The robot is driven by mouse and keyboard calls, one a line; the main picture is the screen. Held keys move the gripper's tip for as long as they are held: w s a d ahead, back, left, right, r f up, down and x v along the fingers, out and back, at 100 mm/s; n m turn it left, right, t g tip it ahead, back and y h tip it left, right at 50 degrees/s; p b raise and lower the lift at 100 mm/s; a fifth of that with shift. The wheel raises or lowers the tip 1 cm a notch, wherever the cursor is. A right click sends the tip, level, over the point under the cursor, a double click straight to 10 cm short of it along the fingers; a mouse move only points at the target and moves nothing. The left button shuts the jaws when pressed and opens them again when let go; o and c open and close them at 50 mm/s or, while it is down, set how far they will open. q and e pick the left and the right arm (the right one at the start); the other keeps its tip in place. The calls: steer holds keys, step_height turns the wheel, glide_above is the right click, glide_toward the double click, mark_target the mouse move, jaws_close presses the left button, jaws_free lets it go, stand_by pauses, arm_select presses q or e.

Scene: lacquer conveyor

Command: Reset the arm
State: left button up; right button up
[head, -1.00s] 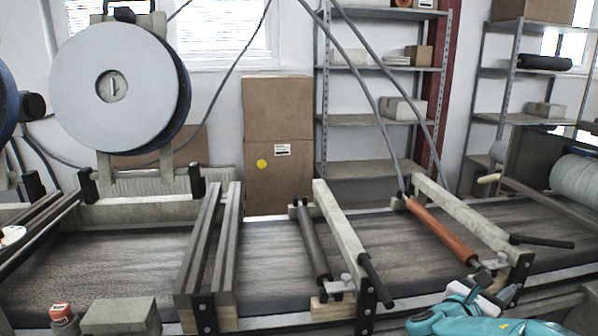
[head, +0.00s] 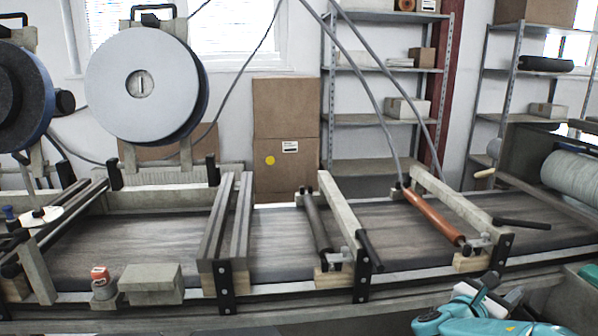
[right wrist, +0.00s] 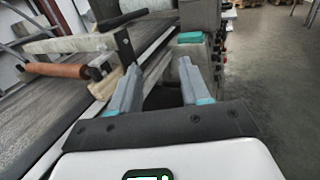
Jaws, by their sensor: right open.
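My right arm shows in teal and white at the bottom right of the head view, in front of the conveyor's near rail. My right gripper (right wrist: 158,82) is open in the right wrist view, with two grey fingers apart and nothing between them. Its fingertips are beside the near edge of the conveyor. In the head view its gripper end (head: 474,290) is small and partly hidden by the arm. My left gripper is not in the head view.
The dark conveyor belt (head: 120,240) runs across, with crossbars, a dark roller (head: 317,225) and an orange roller (head: 432,216). Floor (right wrist: 285,75) is clear at right in the wrist view.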

steer(key=s+a+f+m+g+y+p, duration=0.1)
steer(key=s+a+f+m+g+y, duration=0.2)
steer(key=f, duration=0.6)
steer(key=s+a+f+g+y+p, duration=0.15)
steer(key=s+a+f+y, duration=0.35)
steer(key=f, duration=0.5)
steer(key=s+a+f+m+g+y, duration=0.25)
steer(key=s+a+f, duration=0.25)
steer(key=f, duration=0.4)
steer(key=s+a+f+m+y+p, duration=0.2)
steer(key=s+a+f+m+y, duration=0.1)
steer(key=s+a+m, duration=0.4)
steer(key=s+a+f+m+g+y+p, duration=0.1)
steer(key=s+a+f+m+y, duration=0.2)
steer(key=s+a+m+y, duration=0.3)
steer(key=s+a+m, duration=0.1)
steer(key=a+m, duration=0.3)
steer(key=m, duration=0.3)
steer(key=shift+s+f+p, duration=0.25)
steer(key=shift+s+p, duration=0.05)
steer(key=shift+p, duration=0.1)
steer(key=shift+d, duration=0.1)
